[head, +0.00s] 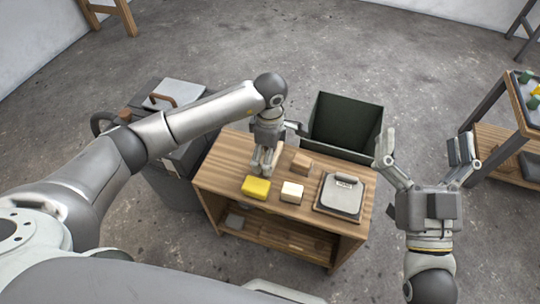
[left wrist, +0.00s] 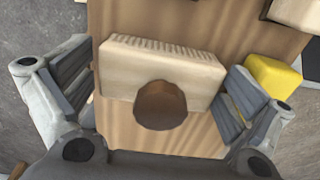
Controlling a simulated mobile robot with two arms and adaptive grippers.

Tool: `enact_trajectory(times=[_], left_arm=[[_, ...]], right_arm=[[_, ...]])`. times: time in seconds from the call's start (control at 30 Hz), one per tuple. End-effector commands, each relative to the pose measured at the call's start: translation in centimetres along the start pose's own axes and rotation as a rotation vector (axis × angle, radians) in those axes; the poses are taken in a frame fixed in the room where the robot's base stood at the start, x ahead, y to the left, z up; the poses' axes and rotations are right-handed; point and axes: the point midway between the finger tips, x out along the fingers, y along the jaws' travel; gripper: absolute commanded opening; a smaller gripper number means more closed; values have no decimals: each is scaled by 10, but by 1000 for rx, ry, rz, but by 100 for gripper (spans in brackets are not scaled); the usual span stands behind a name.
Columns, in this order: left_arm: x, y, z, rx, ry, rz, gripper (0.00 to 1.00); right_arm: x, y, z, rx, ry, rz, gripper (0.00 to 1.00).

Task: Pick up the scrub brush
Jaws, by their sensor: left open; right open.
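The scrub brush (left wrist: 190,75) shows in the left wrist view as a pale block with a ridged far edge and a round brown knob. It lies on the wooden table top. My left gripper (left wrist: 160,95) is open, with a finger at each side of the brush; I cannot tell if they touch it. In the head view my left gripper (head: 265,168) points down over the back left of the table, and the brush cannot be made out there. My right gripper (head: 427,155) is open and empty, to the right of the table.
The wooden table (head: 225,165) also holds a yellow block (head: 256,188), a pale block (head: 292,192), a brown block (head: 301,162) and a grey flat item with a handle (head: 340,195). A dark open bin (head: 345,122) stands behind. Another table (head: 515,150) is at right.

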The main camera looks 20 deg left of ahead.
Motion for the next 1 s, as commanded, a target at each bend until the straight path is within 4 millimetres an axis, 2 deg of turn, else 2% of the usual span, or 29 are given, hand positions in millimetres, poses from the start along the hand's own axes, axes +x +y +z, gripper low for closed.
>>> enact_trajectory(times=[0.27, 0.6, 1.0], left_arm=[[2, 0, 0, 0, 0, 0, 100], [1, 0, 0, 0, -1, 1, 58], [-6, 0, 0, 0, -1, 1, 56]], right_arm=[[0, 0, -3, 1, 14, -1, 100], [0, 0, -3, 1, 13, -1, 100], [1, 0, 1, 0, -14, 0, 100]])
